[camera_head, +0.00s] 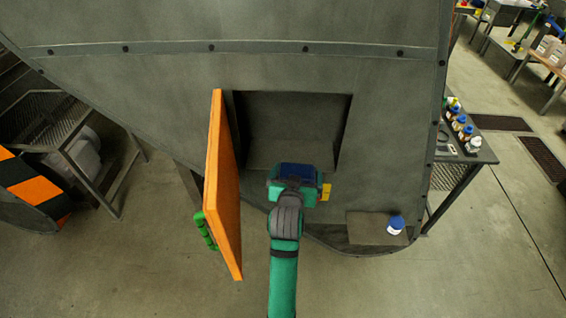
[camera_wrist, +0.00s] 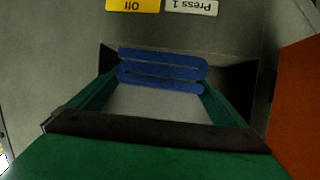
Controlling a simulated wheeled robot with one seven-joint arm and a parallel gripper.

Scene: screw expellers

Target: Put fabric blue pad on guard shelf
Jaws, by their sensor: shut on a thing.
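The blue fabric pad shows as a dark blue patch (camera_head: 299,170) at the front of my gripper in the head view. In the wrist view the blue pad (camera_wrist: 162,70) looks like stacked, ribbed blue layers between the two green fingers. My gripper (camera_wrist: 160,84) is shut on it. In the head view my gripper (camera_head: 297,176) is in front of the lower edge of a square opening (camera_head: 292,125) in the grey machine. I cannot tell whether the pad touches anything else. A small ledge (camera_head: 365,229) juts out at the machine's lower right; I cannot tell which surface is the guard shelf.
An open orange door (camera_head: 222,185) with a green handle (camera_head: 205,231) stands just left of my arm. A white bottle with a blue cap (camera_head: 396,225) stands on the ledge. A table (camera_head: 480,148) with several bottles is at right. The opening looks empty.

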